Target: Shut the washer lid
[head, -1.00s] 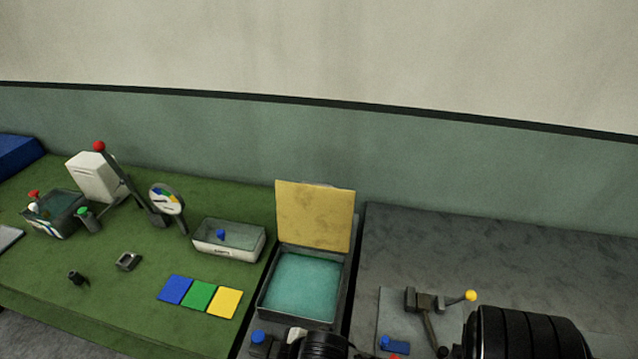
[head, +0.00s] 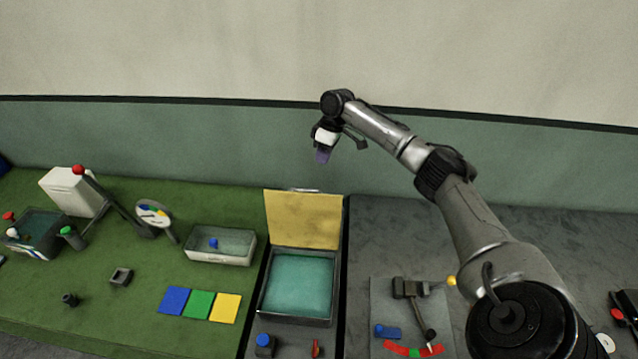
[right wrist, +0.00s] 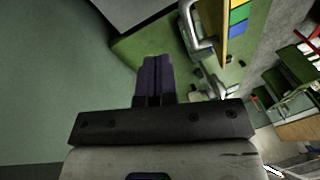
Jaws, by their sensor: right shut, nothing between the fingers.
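The washer (head: 263,305) is a dark open-topped box with a teal inside, standing between the green and grey counter parts. Its yellow lid (head: 303,220) stands open, nearly upright at the back edge. My right gripper (head: 322,157) is above the lid's top edge and apart from it, with its purple fingers pointing down. In the right wrist view, the fingers of my right gripper (right wrist: 155,78) are shut with nothing between them. A grey handle (right wrist: 192,30) shows there beside the lid's edge. My left gripper is not in view.
A blue knob (head: 264,341) and a red switch (head: 316,347) are in front of the washer. Colored tiles (head: 198,302) and a white tray (head: 220,257) lie to its left. A clamp-like lever device (head: 410,289) stands to its right. The back wall is close behind.

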